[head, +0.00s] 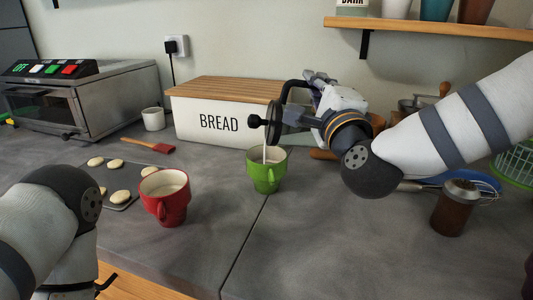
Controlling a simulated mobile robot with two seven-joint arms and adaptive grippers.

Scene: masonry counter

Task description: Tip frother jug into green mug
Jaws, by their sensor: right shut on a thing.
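The frother jug (273,122), dark with a black handle and a black knob, is tipped on its side above the green mug (266,176). A thin pale stream runs down from the jug into the mug. The green mug stands upright on the counter, with pale liquid visible inside. My right gripper (303,92) is shut on the jug and holds it from the right, above the mug; its fingertips are partly hidden. My left arm is at the lower left, but its gripper is not visible.
A red mug (166,196) stands left of the green one. A baking tray (126,201) with several cookies, a red brush (149,146), a white cup (153,119) and the bread box (203,121) lie beyond. A brown jar (454,208) stands right. The front middle counter is clear.

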